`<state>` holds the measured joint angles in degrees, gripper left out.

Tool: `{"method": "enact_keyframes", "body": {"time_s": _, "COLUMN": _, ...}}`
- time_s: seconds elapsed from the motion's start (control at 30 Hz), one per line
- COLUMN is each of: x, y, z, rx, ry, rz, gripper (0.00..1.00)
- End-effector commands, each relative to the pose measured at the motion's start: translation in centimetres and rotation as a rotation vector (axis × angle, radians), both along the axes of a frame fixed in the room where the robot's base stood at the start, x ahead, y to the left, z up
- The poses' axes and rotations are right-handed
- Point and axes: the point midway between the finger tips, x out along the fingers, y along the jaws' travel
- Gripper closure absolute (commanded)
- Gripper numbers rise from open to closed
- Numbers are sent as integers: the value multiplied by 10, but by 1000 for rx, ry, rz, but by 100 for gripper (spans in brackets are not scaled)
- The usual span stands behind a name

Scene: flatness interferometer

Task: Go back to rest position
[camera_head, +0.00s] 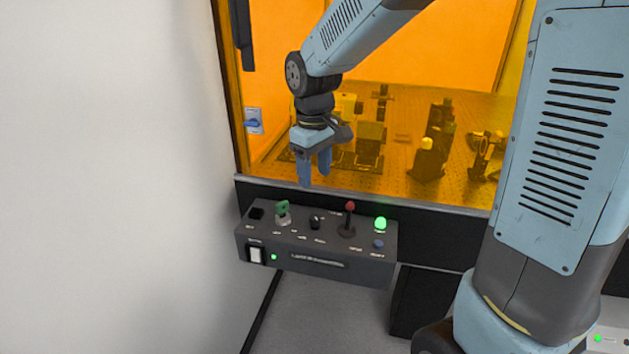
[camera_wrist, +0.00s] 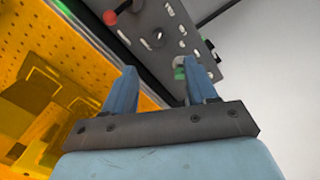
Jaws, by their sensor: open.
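My gripper (camera_head: 316,168) hangs in the head view just above the back edge of a dark control box (camera_head: 318,256), in front of the orange window. Its two blue fingers are apart with nothing between them. In the wrist view my gripper (camera_wrist: 160,88) also shows its fingers spread. The control box (camera_wrist: 160,20) lies beyond them, with its green key switch (camera_wrist: 181,68) near one fingertip; I cannot tell from that view whether they touch. In the head view the green key switch (camera_head: 283,212) stands below the fingers, apart from them.
The box also carries a red-topped lever (camera_head: 349,215), a lit green lamp (camera_head: 380,223), a blue button (camera_head: 378,244) and a white rocker switch (camera_head: 256,255). An orange window (camera_head: 390,60) stands behind, with optical parts inside. A white wall (camera_head: 100,180) is at left.

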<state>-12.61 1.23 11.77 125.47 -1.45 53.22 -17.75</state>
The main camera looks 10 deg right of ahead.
Motion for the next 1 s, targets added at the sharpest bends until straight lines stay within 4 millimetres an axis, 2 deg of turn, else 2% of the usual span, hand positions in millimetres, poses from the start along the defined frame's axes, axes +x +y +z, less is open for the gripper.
{"method": "enact_keyframes", "body": {"time_s": 0.33, "x": 0, "y": 0, "z": 2, "rx": 1, "ry": -1, "rz": 0, "gripper": 43}}
{"method": "enact_keyframes", "body": {"time_s": 0.47, "x": -2, "y": -6, "z": 8, "rx": 2, "ry": -14, "rz": -18, "gripper": 43}}
{"method": "enact_keyframes", "body": {"time_s": 0.67, "x": -19, "y": -37, "z": 36, "rx": 16, "ry": -84, "rz": -122, "gripper": 43}}
{"method": "enact_keyframes", "body": {"time_s": 1.0, "x": -67, "y": -100, "z": 82, "rx": 64, "ry": -233, "rz": -357, "gripper": 43}}
